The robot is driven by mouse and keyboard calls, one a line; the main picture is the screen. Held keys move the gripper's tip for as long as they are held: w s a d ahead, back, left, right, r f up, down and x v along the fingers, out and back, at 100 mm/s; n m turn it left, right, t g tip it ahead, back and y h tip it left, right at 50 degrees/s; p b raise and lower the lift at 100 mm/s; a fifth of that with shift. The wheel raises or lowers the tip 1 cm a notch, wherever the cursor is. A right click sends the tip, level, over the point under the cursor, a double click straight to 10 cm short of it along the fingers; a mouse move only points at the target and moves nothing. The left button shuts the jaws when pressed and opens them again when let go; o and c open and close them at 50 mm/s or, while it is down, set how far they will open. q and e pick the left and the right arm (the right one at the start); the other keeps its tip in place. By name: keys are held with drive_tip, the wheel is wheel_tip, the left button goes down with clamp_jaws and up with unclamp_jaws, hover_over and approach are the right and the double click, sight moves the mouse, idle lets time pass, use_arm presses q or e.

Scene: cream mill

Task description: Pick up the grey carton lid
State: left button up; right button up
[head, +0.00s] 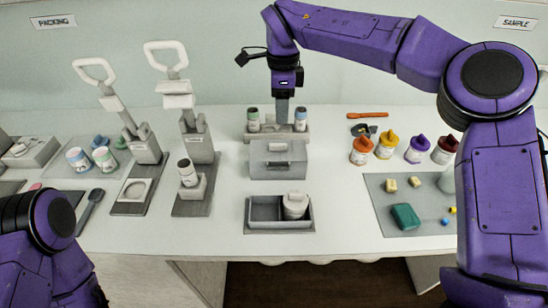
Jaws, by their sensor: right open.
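The grey carton lid (265,172) looks like a box-shaped cover with a small raised part on its top, and it sits on the table in the middle. My right gripper (283,116) points down and shows just above and behind the lid in the picture; its fingers are narrow and seen edge-on. It is open, and I see nothing held in it. The height gap to the lid is hard to judge. A grey open carton (262,228) with two compartments stands in front of the lid, with a white jar (295,204) in its right compartment. My left gripper is out of view.
A grey rack (262,136) with small jars stands behind the lid. Two lever presses (146,148) (199,150) stand to the left. Coloured jars (386,146) and a grey mat (381,205) with small blocks are to the right. Bare table lies on both sides of the lid.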

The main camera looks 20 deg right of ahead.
hover_over(278, 144)
drive_tip(key=f, duration=0.5)
drive_tip(key=shift+w+d+p, duration=0.1)
drive_tip(key=shift+d+p, duration=0.2)
drive_tip(key=f, duration=0.2)
drive_tip(key=f+p, duration=0.2)
drive_tip(key=f, duration=0.1)
drive_tip(key=shift+a+f, duration=0.3)
drive_tip(key=shift+f, duration=0.25)
clamp_jaws()
